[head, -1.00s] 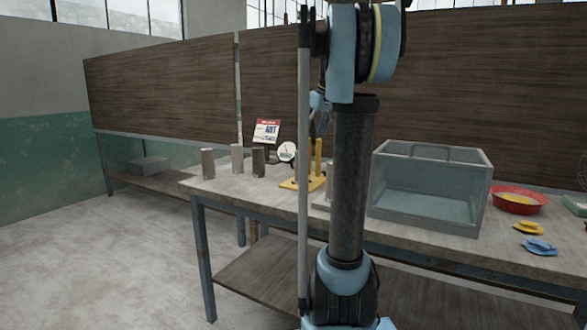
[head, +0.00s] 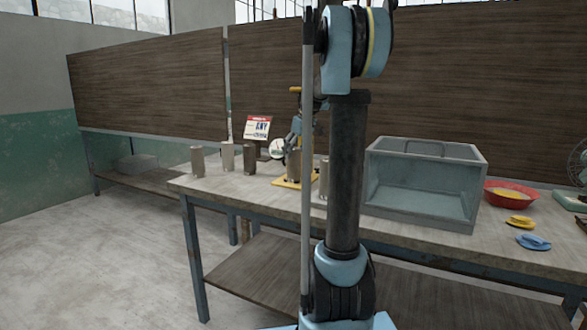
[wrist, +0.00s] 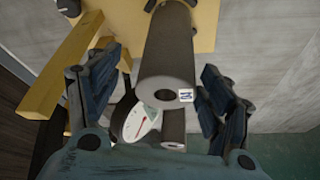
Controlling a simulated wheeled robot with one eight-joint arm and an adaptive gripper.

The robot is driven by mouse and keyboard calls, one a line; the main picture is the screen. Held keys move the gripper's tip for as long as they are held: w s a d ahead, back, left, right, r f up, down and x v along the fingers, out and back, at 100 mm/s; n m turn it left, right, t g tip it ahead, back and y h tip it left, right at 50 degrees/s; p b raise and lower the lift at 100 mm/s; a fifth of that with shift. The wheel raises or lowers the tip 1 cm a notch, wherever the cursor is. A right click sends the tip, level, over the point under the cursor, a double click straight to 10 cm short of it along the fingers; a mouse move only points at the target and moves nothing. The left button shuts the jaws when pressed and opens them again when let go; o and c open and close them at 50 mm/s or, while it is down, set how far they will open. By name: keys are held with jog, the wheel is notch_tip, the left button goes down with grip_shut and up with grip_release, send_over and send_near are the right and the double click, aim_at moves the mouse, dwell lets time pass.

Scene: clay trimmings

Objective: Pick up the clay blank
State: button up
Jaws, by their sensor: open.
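A grey cylinder with a hole in its end, likely the clay blank (wrist: 172,50), stands between the spread fingers of my gripper (wrist: 160,78) in the wrist view. A small label is on its end. In the head view my gripper (head: 296,135) is above a yellow stand (head: 290,182), where a cylinder (head: 293,167) shows below it. My gripper is open; I cannot tell whether a finger touches the cylinder. Similar cylinders stand at the left of the table (head: 197,161), (head: 227,156), (head: 249,160); another is partly hidden by my arm (head: 323,180).
A round dial gauge (head: 277,149) is beside the stand, close to my gripper in the wrist view (wrist: 140,122). A sign (head: 257,128) stands behind. To the right are a grey open box (head: 425,205), a red bowl (head: 513,203) and yellow and blue clips (head: 520,222).

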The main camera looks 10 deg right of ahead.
aim_at(291, 160)
jog(key=x, duration=0.3)
jog(key=shift+a+f, duration=0.3)
jog(key=shift+a, duration=0.15)
jog(key=shift+x, duration=0.75)
jog(key=shift+r, duration=0.1)
grip_shut()
